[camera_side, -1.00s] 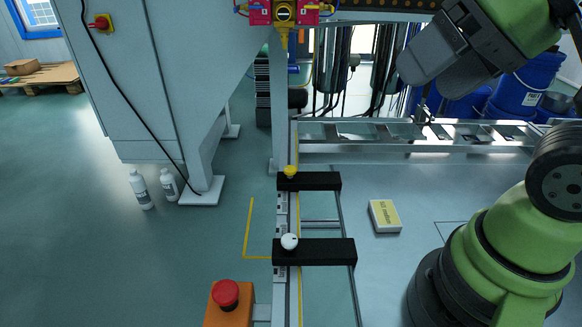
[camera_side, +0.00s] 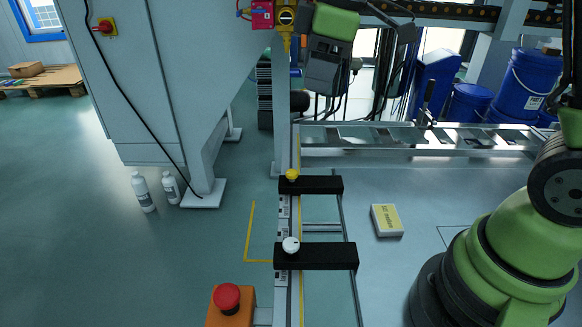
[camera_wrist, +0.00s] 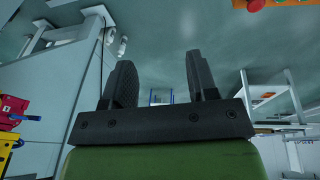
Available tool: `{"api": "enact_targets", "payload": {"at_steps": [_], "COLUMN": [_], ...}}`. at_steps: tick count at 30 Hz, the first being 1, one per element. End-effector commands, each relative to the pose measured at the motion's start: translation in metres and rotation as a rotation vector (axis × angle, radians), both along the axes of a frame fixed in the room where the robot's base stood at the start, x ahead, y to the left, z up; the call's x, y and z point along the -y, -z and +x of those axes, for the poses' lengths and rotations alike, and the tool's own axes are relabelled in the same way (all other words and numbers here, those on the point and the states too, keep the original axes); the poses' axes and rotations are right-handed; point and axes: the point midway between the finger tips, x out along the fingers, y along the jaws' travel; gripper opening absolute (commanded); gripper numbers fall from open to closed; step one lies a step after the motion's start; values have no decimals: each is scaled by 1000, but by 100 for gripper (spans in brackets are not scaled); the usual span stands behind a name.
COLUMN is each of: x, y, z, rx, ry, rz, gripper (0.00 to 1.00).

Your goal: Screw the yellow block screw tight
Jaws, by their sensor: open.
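In the side view the yellow screw (camera_side: 292,175) stands at the left end of the farther black block (camera_side: 322,185). A white knob (camera_side: 290,245) sits on the nearer black block (camera_side: 330,256). My gripper (camera_side: 322,88) is at the top middle of the side view, above the yellow screw in the picture and well apart from it. In the wrist view my gripper (camera_wrist: 162,62) has its two dark fingers wide apart with nothing between them. I cannot make out the yellow screw in the wrist view.
A red and yellow device (camera_side: 275,15) appears just left of my gripper. A grey cabinet (camera_side: 175,90) stands left. A red stop button (camera_side: 226,297) is at the front. A small labelled box (camera_side: 386,220) lies on the table right of the blocks, with clear surface around it.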

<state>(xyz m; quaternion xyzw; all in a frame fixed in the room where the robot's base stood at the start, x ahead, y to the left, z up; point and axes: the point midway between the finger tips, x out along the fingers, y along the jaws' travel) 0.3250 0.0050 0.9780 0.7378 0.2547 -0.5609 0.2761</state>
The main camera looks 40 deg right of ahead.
Motion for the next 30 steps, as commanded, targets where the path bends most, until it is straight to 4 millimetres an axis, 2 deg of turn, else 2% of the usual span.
{"api": "enact_targets", "payload": {"at_steps": [1, 3, 9, 12, 15, 20, 30], "x": [3, 6, 15, 17, 19, 19, 19], "y": [18, 41, 104, 125, 136, 152, 213], "z": [15, 34, 66, 72, 75, 75, 75], "rx": [-37, -76, -169, -194, -208, -214, -213], "ry": [-87, -225, -552, -652, -705, -722, -719], "rz": [-27, -67, -132, -146, -150, -151, -151], "gripper": [53, 53, 53, 53, 53, 53, 53]}}
